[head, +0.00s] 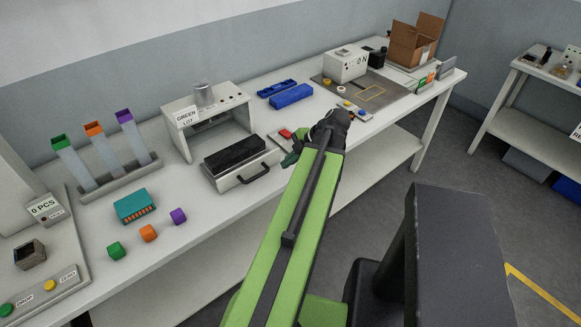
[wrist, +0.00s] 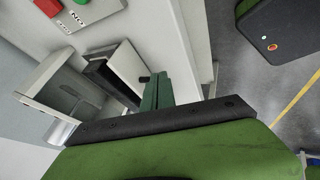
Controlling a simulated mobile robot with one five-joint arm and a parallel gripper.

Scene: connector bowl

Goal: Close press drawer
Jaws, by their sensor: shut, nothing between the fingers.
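The press (head: 210,112) is a white box on the table, labelled "GREEN LOT", with a metal cylinder on top. Its drawer (head: 226,183) stands pulled out toward the front, with a black block inside and a black handle (head: 254,181) on its front face. My gripper (head: 290,159) is shut and empty, just right of the drawer in the head view. In the wrist view the dark green fingers (wrist: 157,92) are together, close to the drawer's white front (wrist: 127,68). I cannot tell whether they touch it. The press (wrist: 45,88) shows at the left there.
A panel with a red button (head: 286,133) lies right of the press, near my gripper. Blue bins (head: 291,95) sit behind it. The table's front edge runs just before the drawer.

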